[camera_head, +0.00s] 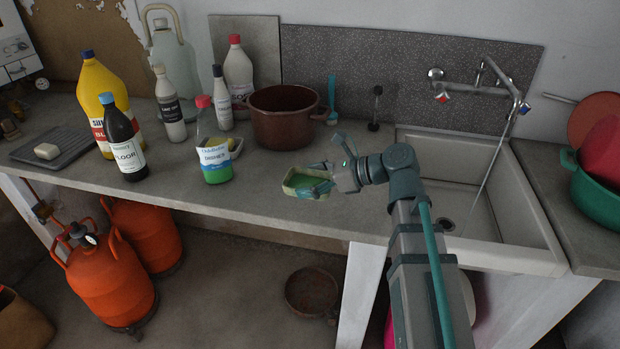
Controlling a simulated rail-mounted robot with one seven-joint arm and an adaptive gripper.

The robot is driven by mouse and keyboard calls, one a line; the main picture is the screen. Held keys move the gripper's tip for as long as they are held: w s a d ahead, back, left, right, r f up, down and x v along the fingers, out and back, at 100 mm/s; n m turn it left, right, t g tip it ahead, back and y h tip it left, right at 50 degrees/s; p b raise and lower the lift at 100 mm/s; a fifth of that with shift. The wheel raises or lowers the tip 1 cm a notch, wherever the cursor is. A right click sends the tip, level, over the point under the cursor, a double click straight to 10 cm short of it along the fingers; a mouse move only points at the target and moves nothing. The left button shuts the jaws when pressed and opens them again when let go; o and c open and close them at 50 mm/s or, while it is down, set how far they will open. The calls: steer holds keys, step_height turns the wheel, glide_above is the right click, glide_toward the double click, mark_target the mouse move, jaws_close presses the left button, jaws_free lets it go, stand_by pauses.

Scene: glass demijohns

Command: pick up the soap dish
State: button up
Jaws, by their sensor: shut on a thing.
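The soap dish (298,184), a small dish with a cream rim and a green inside, is at the front edge of the counter, left of the sink. My gripper (322,180) reaches it from the right and is shut on its right side. The fingers hide part of that side. I cannot tell whether the dish touches the counter or hangs just above it.
A green detergent bottle (214,160), a brown pot (284,118) and several other bottles stand left and behind. A dark ridged tray (75,142) bears a pale soap bar (46,151). The sink (470,200) with its tap is at right. Orange canisters (110,280) stand below.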

steer(key=shift+s+r, duration=0.3)
steer(key=shift+s, duration=0.3)
steer(key=shift+s+r, duration=0.25)
steer(key=shift+s, duration=0.35)
